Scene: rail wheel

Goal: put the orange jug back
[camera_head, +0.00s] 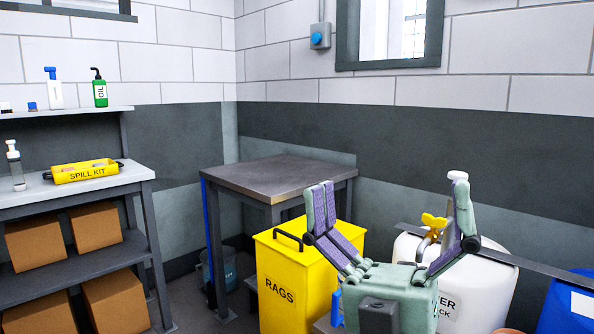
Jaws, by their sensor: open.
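My gripper (389,208) is in the lower middle of the head view, its two fingers spread wide and pointing up. It is open and nothing shows between the fingers. No orange jug can be clearly made out in this view. A small orange-brown edge (508,331) shows at the bottom, right of my gripper, too cut off to identify.
A yellow RAGS bin (283,284) stands left of my gripper, before a bare dark table (275,178). A white drum (480,285) with a yellow tap and a blue container (572,305) are right. A shelf unit (70,192) at left holds a yellow spill kit (84,173) and boxes.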

